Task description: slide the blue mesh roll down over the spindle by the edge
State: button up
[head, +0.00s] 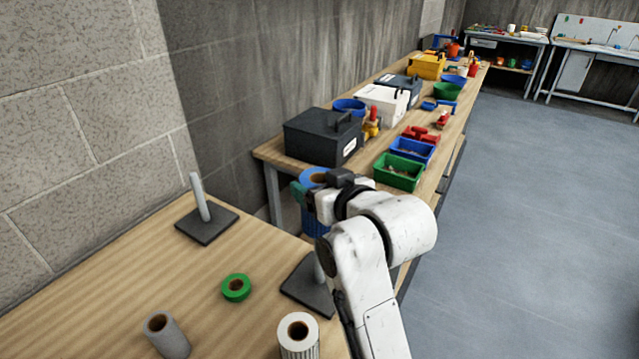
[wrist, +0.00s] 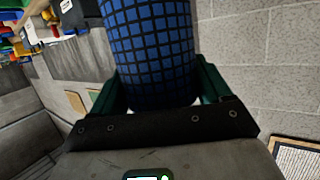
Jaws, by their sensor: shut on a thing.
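The blue mesh roll (head: 313,222) is upright in the head view, its brown core opening showing at the top. In the wrist view the roll (wrist: 150,45) has a dark grid and fills the space between the green fingers. My gripper (wrist: 160,88) is shut on it. The spindle by the edge (head: 318,270) stands on a dark square base (head: 300,290), partly hidden by my arm. The roll appears above this spindle in the picture. The spindle's top is hidden, so I cannot tell whether the roll is around it or exactly lined up.
A second spindle (head: 200,197) stands empty on its base at the back left. A green tape ring (head: 236,288), a grey roll (head: 166,335) and a white striped roll (head: 298,338) are on the near table. A farther bench holds a black box (head: 322,137) and bins.

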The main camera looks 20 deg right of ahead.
aim_at(320, 251)
jog(key=shift+f+b, duration=1.5)
jog(key=shift+f, duration=0.2)
jog(key=shift+f+b, duration=4.35)
jog(key=shift+f, duration=2.65)
jog(key=shift+f, duration=0.1)
jog(key=o, duration=1.2)
jog(key=shift+s, duration=0.1)
jog(key=v, duration=1)
jog(key=shift+s, duration=0.35)
